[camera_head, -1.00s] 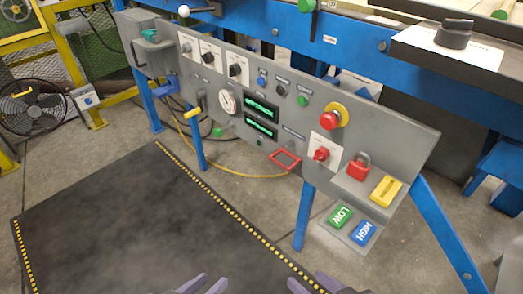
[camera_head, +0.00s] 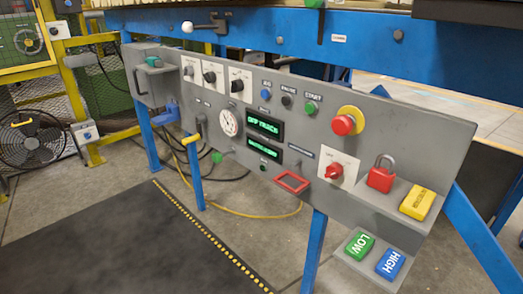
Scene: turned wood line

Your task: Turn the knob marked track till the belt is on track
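The grey control panel (camera_head: 340,112) stands on blue legs ahead of me. Three knobs on white plates sit at its upper left: a left knob (camera_head: 188,71), a middle knob (camera_head: 210,76) and a right knob (camera_head: 237,85). Their labels are too small to read, so I cannot tell which is marked track. The upper green display (camera_head: 264,128) reads "OFF TRACK". The lower display (camera_head: 264,147) is too blurred to read surely. The belt's run is not clearly in view. Neither of my grippers is in view.
A round gauge (camera_head: 228,122) sits left of the displays. A red mushroom button (camera_head: 343,125), a red rotary switch (camera_head: 334,171), a red padlock (camera_head: 382,174) and a yellow block (camera_head: 418,203) are at the right. Green LOW (camera_head: 360,245) and blue HIGH (camera_head: 390,264) blocks sit below. A dark mat (camera_head: 130,250) covers the floor.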

